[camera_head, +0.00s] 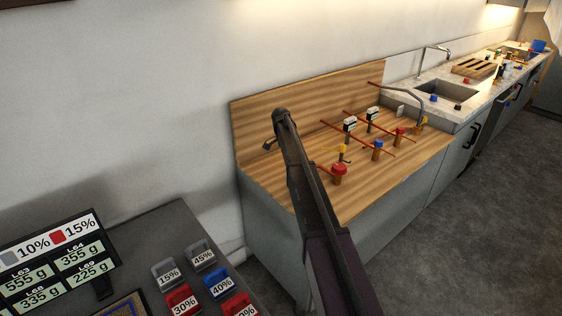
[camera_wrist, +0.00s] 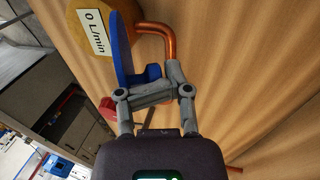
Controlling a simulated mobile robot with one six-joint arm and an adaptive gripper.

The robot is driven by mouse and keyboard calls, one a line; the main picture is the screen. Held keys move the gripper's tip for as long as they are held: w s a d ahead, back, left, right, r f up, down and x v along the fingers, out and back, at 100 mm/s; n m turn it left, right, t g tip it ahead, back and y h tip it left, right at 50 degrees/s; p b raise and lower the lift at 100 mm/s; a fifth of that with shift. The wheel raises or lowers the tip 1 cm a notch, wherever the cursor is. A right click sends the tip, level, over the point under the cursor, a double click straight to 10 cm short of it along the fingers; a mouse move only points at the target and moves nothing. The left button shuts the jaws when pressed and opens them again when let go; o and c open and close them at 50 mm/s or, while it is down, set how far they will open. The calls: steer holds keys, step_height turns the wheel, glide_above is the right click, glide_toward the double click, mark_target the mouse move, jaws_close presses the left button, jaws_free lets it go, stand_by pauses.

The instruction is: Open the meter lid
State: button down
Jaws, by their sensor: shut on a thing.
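The meter (camera_wrist: 88,30) is at the top left of the wrist view, a round brass-coloured body with a white label reading 0 L/min. Its blue lid (camera_wrist: 122,48) is seen nearly edge-on, standing out from the meter's face so that the label shows. My gripper (camera_wrist: 155,88) is shut on the lid's small blue tab, at the lid's lower edge. In the head view the dark end of my arm is over the left part of the wooden bench, and I cannot make out the meter or the lid there.
A copper pipe (camera_wrist: 158,38) bends close beside the lid and gripper. A sink counter (camera_head: 467,111) adjoins at right. A dark table (camera_head: 160,228) is at lower left.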

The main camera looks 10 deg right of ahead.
steer(key=shift+s+f, duration=0.2)
steer(key=shift+s, duration=0.25)
steer(key=c, duration=0.8)
jaws_free()
steer(key=o, duration=0.4)
steer(key=shift+w+f, duration=0.3)
steer(key=shift+d, duration=0.1)
steer(key=shift+w, duration=0.1)
steer(key=shift+w+a+f+b, duration=0.65)
steer(key=shift+w+a, duration=0.5)
steer(key=shift+w, duration=1.15)
steer(key=shift+w+a+f+b, duration=0.7)
steer(key=shift+w+a, duration=0.5)
steer(key=shift+w, duration=1.05)
steer(key=shift+w+a+f+b, duration=0.65)
steer(key=shift+w+a, duration=0.5)
steer(key=shift+w, duration=1.15)
